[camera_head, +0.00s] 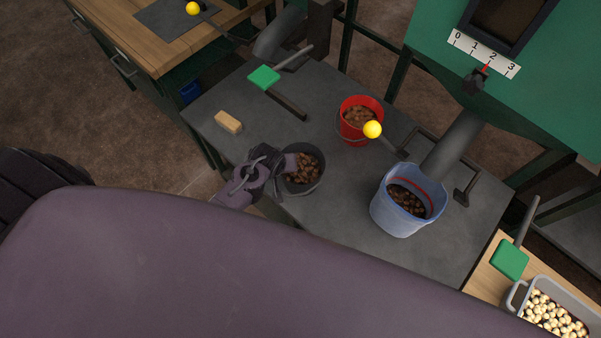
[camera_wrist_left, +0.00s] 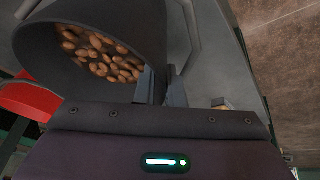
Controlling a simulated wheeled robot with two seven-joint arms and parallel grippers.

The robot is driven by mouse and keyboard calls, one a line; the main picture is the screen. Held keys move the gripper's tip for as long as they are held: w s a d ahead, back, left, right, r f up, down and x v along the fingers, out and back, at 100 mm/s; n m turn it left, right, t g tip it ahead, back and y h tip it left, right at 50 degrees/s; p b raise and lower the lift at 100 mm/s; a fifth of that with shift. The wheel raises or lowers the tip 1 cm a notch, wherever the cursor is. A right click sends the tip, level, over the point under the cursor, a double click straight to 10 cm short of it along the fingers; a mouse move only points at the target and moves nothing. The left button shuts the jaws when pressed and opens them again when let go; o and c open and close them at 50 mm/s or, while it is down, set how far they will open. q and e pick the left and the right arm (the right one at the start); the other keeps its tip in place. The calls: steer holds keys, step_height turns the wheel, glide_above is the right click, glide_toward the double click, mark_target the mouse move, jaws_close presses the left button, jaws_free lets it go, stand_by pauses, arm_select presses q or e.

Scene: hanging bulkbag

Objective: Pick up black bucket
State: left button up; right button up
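The black bucket (camera_head: 304,172) stands on the grey table, with brown nut-like pieces inside. My left gripper (camera_head: 282,168) is at the bucket's left side. In the left wrist view the bucket (camera_wrist_left: 120,22) fills the upper left, its open mouth and contents in sight. The left gripper's fingers (camera_wrist_left: 160,86) are close together, one on each side of the bucket's wall near the rim, and look shut on it. The exact contact is partly hidden in shadow. My right gripper is not in view.
A red bucket (camera_head: 352,128) and a blue bucket (camera_head: 392,215) stand to the right on the grey table (camera_head: 330,235). A tan block (camera_head: 228,122) and a green-ended lever (camera_head: 264,77) are at the left. A green hopper (camera_head: 560,110) rises at the right.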

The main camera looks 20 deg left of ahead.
arm_select(q)
steer(key=shift+w+f, duration=0.1)
steer(key=shift+f, duration=0.15)
jaws_close()
stand_by(0.8)
stand_by(0.4)
steer(key=shift+w+r, duration=0.1)
